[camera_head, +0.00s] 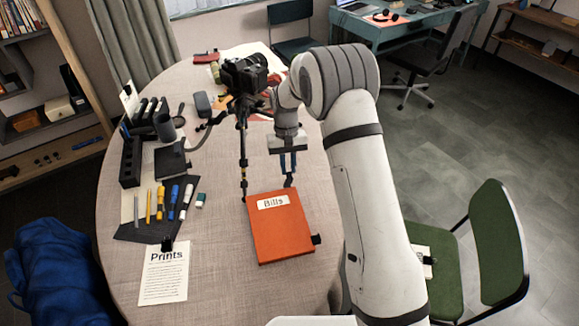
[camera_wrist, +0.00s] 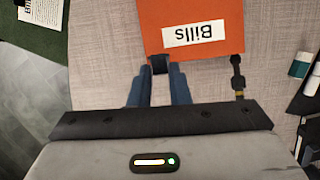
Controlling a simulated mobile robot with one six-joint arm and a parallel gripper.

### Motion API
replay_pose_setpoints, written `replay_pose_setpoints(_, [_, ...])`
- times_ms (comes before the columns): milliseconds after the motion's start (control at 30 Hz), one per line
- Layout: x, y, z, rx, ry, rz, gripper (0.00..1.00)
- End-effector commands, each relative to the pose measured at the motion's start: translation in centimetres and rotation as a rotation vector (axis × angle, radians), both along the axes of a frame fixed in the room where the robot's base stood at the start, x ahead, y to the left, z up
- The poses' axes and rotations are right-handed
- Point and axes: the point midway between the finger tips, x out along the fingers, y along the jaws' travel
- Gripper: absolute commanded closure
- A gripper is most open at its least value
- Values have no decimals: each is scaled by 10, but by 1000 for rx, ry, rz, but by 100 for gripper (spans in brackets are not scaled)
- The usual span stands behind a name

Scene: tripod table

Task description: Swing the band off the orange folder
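The orange folder (camera_head: 282,240) lies flat on the table with a white "Bills" label facing up; it is also at the top of the wrist view (camera_wrist: 218,14). My gripper (camera_head: 289,172) points down just beyond the folder's far edge. In the wrist view its two blue fingers (camera_wrist: 162,70) stand apart. A small black piece (camera_wrist: 159,62) shows between the fingertips at the folder's edge. I cannot tell whether the fingers press on it, or whether it is a band end or a tripod foot. No band is clearly seen across the folder's face. A black tab (camera_head: 316,239) shows at the folder's right edge.
A camera (camera_head: 244,75) on a black tripod (camera_head: 243,150) stands close to the left of my gripper, one foot near the folder's far left corner. Pens, a dark mat and a "Prints" sheet (camera_head: 165,275) lie left. The near table area is clear.

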Motion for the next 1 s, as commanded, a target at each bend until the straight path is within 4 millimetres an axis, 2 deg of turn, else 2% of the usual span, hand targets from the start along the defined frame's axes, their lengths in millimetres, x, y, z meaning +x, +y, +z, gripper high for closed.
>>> replay_pose_setpoints(600, [21, 4, 3, 1, -3, 0, 88])
replay_pose_setpoints(833, [21, 4, 3, 0, -2, 0, 88])
replay_pose_setpoints(867, [21, 4, 3, 0, -2, 0, 82])
replay_pose_setpoints(1000, [21, 4, 3, 0, -2, 0, 71])
